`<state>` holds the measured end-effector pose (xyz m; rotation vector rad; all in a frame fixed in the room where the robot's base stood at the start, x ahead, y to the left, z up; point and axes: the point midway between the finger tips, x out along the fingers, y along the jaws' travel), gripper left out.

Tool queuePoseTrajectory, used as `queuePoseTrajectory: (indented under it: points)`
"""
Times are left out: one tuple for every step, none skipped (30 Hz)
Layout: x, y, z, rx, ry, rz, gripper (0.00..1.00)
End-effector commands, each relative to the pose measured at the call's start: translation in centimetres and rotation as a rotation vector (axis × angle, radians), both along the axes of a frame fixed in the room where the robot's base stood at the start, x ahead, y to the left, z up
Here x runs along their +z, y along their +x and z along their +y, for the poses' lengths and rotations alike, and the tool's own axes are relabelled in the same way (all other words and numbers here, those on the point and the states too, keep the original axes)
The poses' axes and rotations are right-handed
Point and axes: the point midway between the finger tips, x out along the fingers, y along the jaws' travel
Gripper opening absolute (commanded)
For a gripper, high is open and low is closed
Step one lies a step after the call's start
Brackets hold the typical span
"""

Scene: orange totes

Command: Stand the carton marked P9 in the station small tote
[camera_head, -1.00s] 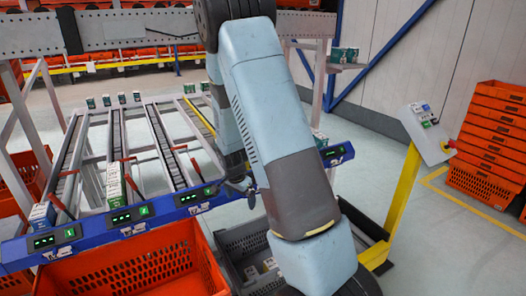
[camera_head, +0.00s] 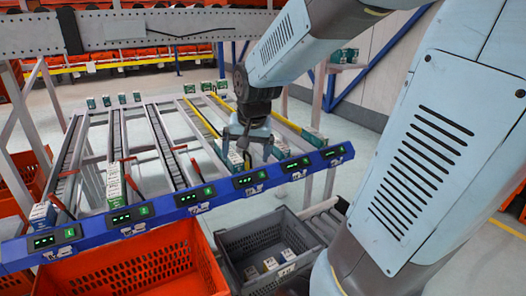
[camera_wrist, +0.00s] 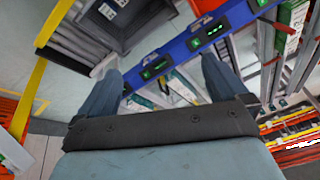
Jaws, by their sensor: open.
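My gripper (camera_head: 247,158) is open over the front end of the flow rack, with its fingers pointing down. In the wrist view the two fingers (camera_wrist: 162,78) are spread apart with nothing held between them. A pale carton (camera_head: 235,161) stands at a lane's front end, right by the fingers and partly hidden by them. I cannot read the mark P9 on any carton.
A blue rail (camera_head: 160,213) with green-lit displays runs along the rack front. A white-and-blue carton (camera_head: 42,214) and green-and-white cartons (camera_head: 114,187) stand in lanes at left. A large orange tote (camera_head: 130,265) sits beside the grey one. Another carton (camera_head: 314,137) is at the right lane.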

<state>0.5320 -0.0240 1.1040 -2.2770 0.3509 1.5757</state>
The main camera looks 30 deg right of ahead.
Motion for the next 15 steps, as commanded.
queuePoseTrajectory:
  points:
    - [1.0,-1.2,0.1,0.03,-0.008,-0.017,1.0]
    - [1.6,-1.9,0.2,0.051,-0.015,-0.024,1.0]
    - [2.2,-2.8,0.3,0.079,-0.024,-0.033,1.0]
    - [2.7,-3.5,0.4,0.099,-0.03,-0.041,1.0]
    - [3.1,-4.2,0.5,0.117,-0.038,-0.046,1.0]
    - [3.7,-5.1,0.6,0.145,-0.048,-0.055,1.0]
    - [4.1,-5.8,0.7,0.166,-0.056,-0.061,1.0]
    - [4.5,-6.6,0.8,0.185,-0.065,-0.068,1.0]
    - [5.0,-7.5,0.9,0.212,-0.076,-0.078,1.0]
    - [5.3,-8.2,0.9,0.231,-0.085,-0.084,1.0]
    - [5.6,-8.9,1.0,0.25,-0.094,-0.091,1.0]
    - [5.9,-9.8,1.1,0.275,-0.107,-0.097,1.0]
    - [6.1,-10.4,1.2,0.291,-0.116,-0.102,1.0]
    - [6.3,-11.0,1.3,0.308,-0.125,-0.108,1.0]
    - [6.5,-11.7,1.4,0.327,-0.135,-0.113,1.0]
